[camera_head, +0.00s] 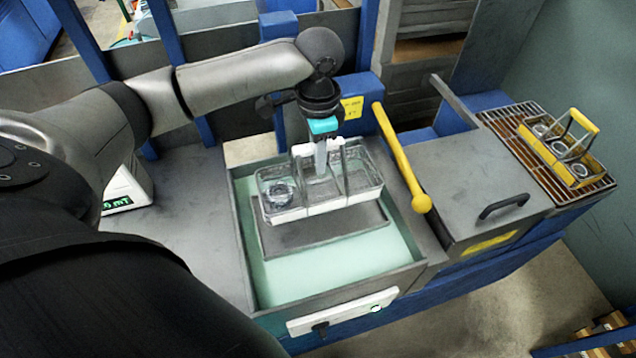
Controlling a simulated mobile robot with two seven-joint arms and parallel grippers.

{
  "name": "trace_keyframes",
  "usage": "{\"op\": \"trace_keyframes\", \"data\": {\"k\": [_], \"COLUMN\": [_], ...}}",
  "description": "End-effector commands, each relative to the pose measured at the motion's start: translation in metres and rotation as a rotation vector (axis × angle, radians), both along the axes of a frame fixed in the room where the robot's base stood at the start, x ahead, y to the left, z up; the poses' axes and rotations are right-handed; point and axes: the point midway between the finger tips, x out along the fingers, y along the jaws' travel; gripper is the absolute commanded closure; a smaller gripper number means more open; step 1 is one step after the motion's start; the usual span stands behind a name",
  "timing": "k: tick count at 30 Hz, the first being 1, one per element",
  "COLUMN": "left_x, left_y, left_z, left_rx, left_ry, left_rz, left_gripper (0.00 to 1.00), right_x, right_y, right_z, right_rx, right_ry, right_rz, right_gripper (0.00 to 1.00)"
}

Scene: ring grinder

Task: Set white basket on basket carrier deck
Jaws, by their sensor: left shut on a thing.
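The white basket (308,207) has a white base and handle with clear compartments. A metal ring shows in its left compartment. My left gripper (321,150) is shut on the basket's handle from above. The basket is over a grey rectangular plate (325,236), likely the carrier deck, inside a tank with pale green liquid (335,272). I cannot tell whether the basket touches the plate. My right gripper is not in view.
A yellow lever (402,165) stands at the tank's right edge. A grey lidded box (470,185) with a black handle is beside it. A yellow basket (563,160) with several rings sits on a slatted rack (527,120) at far right. A digital display (118,203) is at left.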

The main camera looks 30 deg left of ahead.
Motion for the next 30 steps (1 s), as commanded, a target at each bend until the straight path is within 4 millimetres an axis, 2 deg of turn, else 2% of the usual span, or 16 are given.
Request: {"op": "trace_keyframes", "data": {"k": [1, 4, 13, 19, 30], "left_x": [0.0, 0.0, 0.0, 0.0, 0.001], "left_y": [0.0, 0.0, 0.0, 0.0, 0.0], "left_z": [-0.013, -0.029, -0.052, -0.081, -0.086], "left_rx": [0.0, -0.001, -0.001, 0.0, -0.001], "left_ry": [0.003, -0.001, -0.001, 0.0, -0.002], "left_rz": [0.001, 0.002, 0.0, 0.002, 0.001], "left_gripper": [1.0, 1.0, 1.0, 1.0, 1.0], "right_x": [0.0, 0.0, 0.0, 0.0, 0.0], "right_y": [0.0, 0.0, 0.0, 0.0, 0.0], "right_z": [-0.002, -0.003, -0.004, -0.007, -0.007], "right_rx": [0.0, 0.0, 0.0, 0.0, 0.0], "right_ry": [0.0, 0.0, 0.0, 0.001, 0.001], "right_rz": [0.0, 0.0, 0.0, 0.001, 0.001], "right_gripper": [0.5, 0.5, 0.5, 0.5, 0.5]}}
